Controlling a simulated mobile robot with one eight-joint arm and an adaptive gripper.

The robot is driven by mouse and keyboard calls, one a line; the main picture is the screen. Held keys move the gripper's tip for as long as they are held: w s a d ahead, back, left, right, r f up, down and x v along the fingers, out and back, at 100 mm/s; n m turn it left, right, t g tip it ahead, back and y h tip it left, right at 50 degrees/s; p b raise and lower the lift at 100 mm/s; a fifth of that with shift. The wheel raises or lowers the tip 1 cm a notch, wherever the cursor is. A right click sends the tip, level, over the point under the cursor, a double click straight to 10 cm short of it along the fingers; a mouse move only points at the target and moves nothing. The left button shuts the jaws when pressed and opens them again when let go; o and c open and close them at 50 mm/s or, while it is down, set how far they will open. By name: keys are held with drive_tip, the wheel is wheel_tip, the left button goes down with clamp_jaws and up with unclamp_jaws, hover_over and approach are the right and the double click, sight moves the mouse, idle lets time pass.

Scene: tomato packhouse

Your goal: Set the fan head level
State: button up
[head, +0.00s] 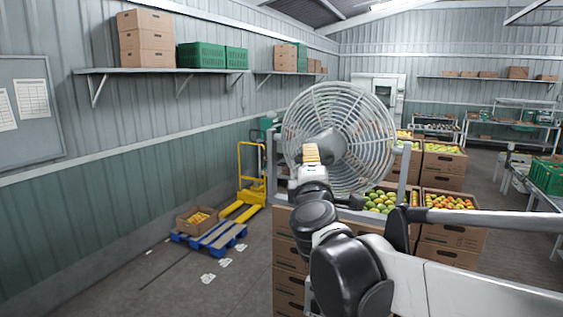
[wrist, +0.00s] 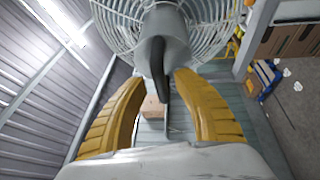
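The fan head (head: 368,118) is a round wire cage with a grey motor housing (head: 332,146), seen from behind in the head view. It sits between grey uprights (head: 404,172); it looks tilted, but its exact angle is hard to read. In the wrist view the cage (wrist: 212,22) fills the top, and a dark grip (wrist: 158,68) hangs from the grey housing (wrist: 172,35). My gripper (head: 311,150) has yellow fingers, spread apart on either side of the dark grip in the wrist view (wrist: 160,82). A gap shows on both sides; I see no contact.
Stacked cartons of tomatoes (head: 450,232) stand below and right of the fan. A blue pallet (head: 222,240) with a carton (head: 197,218) and a yellow pallet truck (head: 250,180) are on the floor at left. A wall shelf (head: 160,71) runs at upper left. Floor at left is mostly clear.

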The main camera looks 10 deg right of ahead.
drive_tip(key=v, duration=1.2)
drive_tip(key=s+d+f+m+g+h+b, duration=0.1)
drive_tip(key=s+d+f+m+g+b, duration=0.3)
drive_tip(key=f, duration=0.6)
drive_tip(key=d+f+m+g+b, duration=0.1)
drive_tip(key=d+f+m+b, duration=0.1)
drive_tip(key=f+b, duration=0.55)
drive_tip(key=s+d+f+m+g+h+b, duration=0.1)
drive_tip(key=s+d+f+m+g+b, duration=0.2)
drive_tip(key=f, duration=0.8)
drive_tip(key=s+a+f+m+g+y+b, duration=0.1)
drive_tip(key=s+a+f+m+y+b, duration=0.1)
drive_tip(key=f+b, duration=0.3)
drive_tip(key=s+a+f+m+g+y+b, duration=0.1)
drive_tip(key=s+f+b, duration=0.3)
drive_tip(key=f, duration=1)
drive_tip(key=s+a+f+m+g+y+b, duration=0.2)
drive_tip(key=s+f+m+y+b, duration=0.1)
drive_tip(key=f+b, duration=0.4)
wheel_tip(320, 180, down, 3)
drive_tip(key=shift+a+r+m, duration=0.1)
drive_tip(key=shift+a+m, duration=0.2)
drive_tip(key=shift+m, duration=0.2)
drive_tip(key=shift+s+d, duration=0.1)
